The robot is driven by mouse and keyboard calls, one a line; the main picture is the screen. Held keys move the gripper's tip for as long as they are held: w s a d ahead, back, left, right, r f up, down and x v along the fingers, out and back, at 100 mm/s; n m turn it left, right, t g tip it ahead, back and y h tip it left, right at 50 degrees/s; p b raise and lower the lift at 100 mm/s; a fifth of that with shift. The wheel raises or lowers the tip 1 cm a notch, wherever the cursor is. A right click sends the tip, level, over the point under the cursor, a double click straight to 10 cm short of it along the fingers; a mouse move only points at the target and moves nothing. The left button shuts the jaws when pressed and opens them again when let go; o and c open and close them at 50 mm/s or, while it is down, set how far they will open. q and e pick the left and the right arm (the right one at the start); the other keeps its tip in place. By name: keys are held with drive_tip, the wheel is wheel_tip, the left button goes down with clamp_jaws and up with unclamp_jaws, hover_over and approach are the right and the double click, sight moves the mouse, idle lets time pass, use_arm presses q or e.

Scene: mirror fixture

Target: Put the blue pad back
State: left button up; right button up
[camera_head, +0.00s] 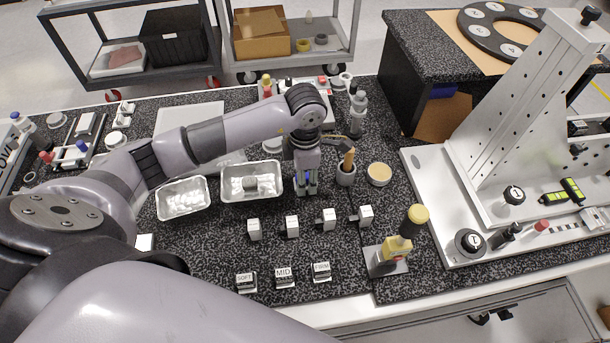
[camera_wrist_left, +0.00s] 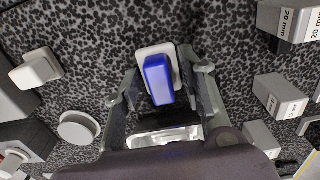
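The blue pad (camera_wrist_left: 158,80) is a small blue block on a pale square plate. In the left wrist view it sits between my left fingers (camera_wrist_left: 160,72), which close in on both its sides. In the head view only a bit of its blue (camera_head: 308,177) shows between the fingertips. I cannot tell whether the pad touches the table. My right gripper is not in view.
Two metal trays (camera_head: 262,166) (camera_head: 197,206) lie left of the gripper. A cup with a brush (camera_head: 345,176) and a round tan dish (camera_head: 379,174) stand to its right. Several white blocks (camera_head: 292,226) stand in front, then blocks marked SOFT, MID (camera_head: 285,277) and FIRM. A white fixture (camera_head: 430,205) is at right.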

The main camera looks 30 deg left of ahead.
use_arm(q)
drive_tip(key=o, duration=0.3)
drive_tip(key=shift+r, duration=0.15)
drive_tip(key=shift+r, duration=0.2)
wheel_tip(320, 180, up, 12)
drive_tip(key=b, duration=0.3)
drive_tip(key=shift+f, duration=0.15)
